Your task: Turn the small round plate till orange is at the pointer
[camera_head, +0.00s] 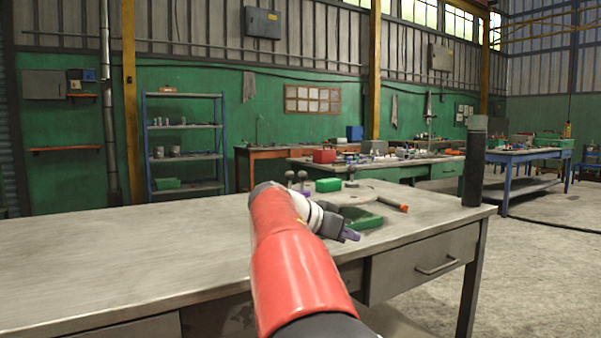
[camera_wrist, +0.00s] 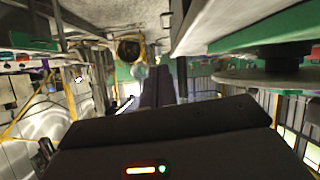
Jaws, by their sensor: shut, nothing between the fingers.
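A grey round plate (camera_head: 348,196) lies flat on the workbench (camera_head: 130,245) in the head view, partly hidden behind my arm and gripper. A green block (camera_head: 328,185) is at its back left and another green piece (camera_head: 366,222) is at its front. A dark rod with an orange-red end (camera_head: 396,205) is at its right; I cannot tell whether it is the pointer. My gripper (camera_head: 350,235) is shut and empty, in front of the plate. In the wrist view, the purple fingers (camera_wrist: 157,87) are together, and a round disc edge (camera_wrist: 265,77) shows at the right, apart from them.
Small dark knobbed posts (camera_head: 296,178) stand behind my wrist. A dark upright cylinder (camera_head: 475,168) is at the bench's right corner. The left part of the bench is clear. A drawer handle (camera_head: 437,266) sticks out at the front.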

